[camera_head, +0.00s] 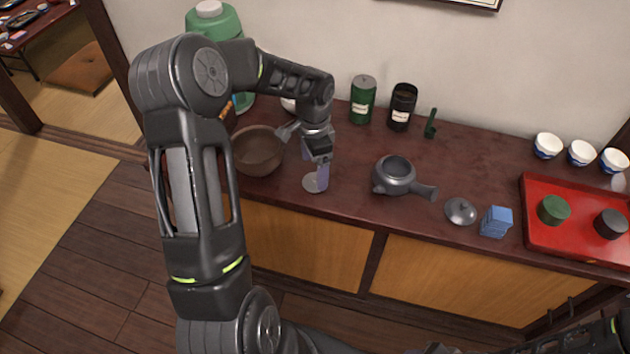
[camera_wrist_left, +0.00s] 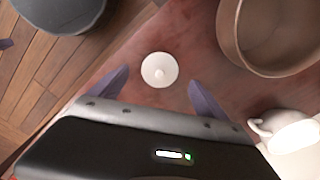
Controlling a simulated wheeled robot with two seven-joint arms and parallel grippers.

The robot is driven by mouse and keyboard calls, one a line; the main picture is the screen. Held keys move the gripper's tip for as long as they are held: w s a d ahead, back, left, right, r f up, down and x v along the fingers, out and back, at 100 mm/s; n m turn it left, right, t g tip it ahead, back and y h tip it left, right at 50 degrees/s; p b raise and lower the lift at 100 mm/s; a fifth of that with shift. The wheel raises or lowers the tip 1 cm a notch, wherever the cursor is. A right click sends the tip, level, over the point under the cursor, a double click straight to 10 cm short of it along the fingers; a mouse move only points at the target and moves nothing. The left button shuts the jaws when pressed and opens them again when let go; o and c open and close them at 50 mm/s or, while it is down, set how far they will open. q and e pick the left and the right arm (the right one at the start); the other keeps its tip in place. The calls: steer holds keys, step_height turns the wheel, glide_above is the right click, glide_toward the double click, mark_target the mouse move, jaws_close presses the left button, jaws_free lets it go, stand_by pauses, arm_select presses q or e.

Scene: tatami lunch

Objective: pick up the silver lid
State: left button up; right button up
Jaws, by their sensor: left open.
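The silver lid (camera_head: 311,184) is a small round disc lying flat on the dark red counter, near its front edge. In the left wrist view the lid (camera_wrist_left: 160,70) looks pale, with a small knob at its centre. My left gripper (camera_head: 314,169) is open and empty above the lid, and one finger hides part of it in the head view. In the left wrist view the lid shows between the two spread fingers of my left gripper (camera_wrist_left: 158,84), apart from both. My right gripper does not show.
A brown bowl (camera_head: 257,152) stands close left of the gripper. Green (camera_head: 362,100) and black (camera_head: 402,108) canisters stand behind. A red tray (camera_head: 535,190) lies far right.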

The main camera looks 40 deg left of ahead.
mark_target(314, 179)
arm_select(q)
step_height(314, 179, down, 4)
steer(key=shift+f, duration=0.1)
stand_by(0.6)
steer(key=c, duration=1)
step_height(314, 179, up, 10)
steer(key=shift+r, duration=0.1)
stand_by(0.6)
